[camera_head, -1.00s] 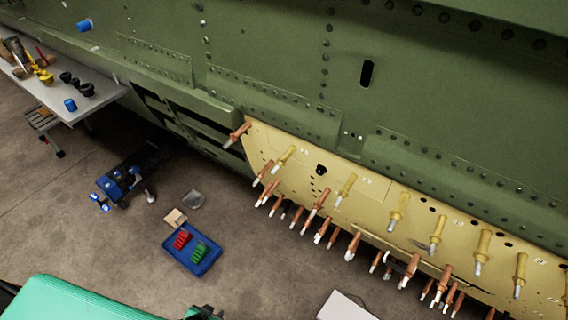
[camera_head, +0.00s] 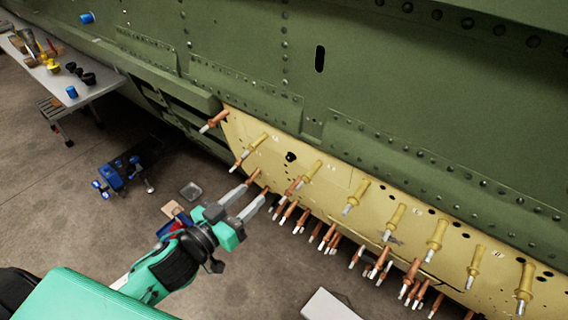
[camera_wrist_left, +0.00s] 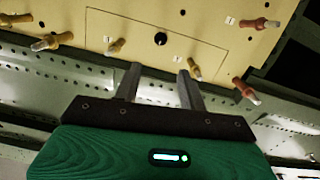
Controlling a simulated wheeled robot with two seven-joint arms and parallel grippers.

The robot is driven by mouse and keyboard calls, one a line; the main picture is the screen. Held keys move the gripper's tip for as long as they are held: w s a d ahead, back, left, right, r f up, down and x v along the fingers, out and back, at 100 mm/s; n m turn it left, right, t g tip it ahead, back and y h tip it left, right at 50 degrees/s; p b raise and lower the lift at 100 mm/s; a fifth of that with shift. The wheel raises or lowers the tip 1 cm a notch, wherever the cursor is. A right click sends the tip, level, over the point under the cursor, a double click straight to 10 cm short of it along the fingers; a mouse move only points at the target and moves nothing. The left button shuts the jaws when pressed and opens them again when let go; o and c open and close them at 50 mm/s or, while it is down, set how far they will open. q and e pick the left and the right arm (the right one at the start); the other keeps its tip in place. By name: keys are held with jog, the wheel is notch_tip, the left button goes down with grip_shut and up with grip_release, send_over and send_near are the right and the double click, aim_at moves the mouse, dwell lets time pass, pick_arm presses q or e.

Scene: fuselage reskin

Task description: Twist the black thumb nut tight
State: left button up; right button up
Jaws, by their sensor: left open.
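The black thumb nut (camera_head: 291,157) looks like a small dark round shape on the yellow skin panel (camera_head: 335,178). In the left wrist view the black thumb nut (camera_wrist_left: 161,39) is a dark disc above the gap between the fingers; its details are too small to make out. My left gripper (camera_head: 253,193) is open, below and left of the nut in the head view and apart from it. In the left wrist view its two fingers (camera_wrist_left: 160,73) point up towards the panel with nothing between them. My right gripper is not in view.
Several gold fasteners (camera_head: 396,220) and copper fasteners (camera_head: 213,121) stick out of the panel around the nut. The green fuselage (camera_head: 400,90) rises behind. A work table (camera_head: 88,97) stands at the far left. A blue tray (camera_head: 170,228) on the floor is partly hidden by my arm.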

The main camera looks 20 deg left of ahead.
aim_at(289, 159)
pick_arm(q)
jog(key=p+x, duration=0.3)
jog(key=x, duration=0.9)
jog(key=shift+w, duration=0.25)
jog(key=shift+w+d+p, duration=0.2)
jog(key=shift+w+p, duration=0.15)
jog(key=shift+w, duration=0.2)
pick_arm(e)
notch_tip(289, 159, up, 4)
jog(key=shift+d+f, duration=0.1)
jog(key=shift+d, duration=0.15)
pick_arm(q)
grip_shut()
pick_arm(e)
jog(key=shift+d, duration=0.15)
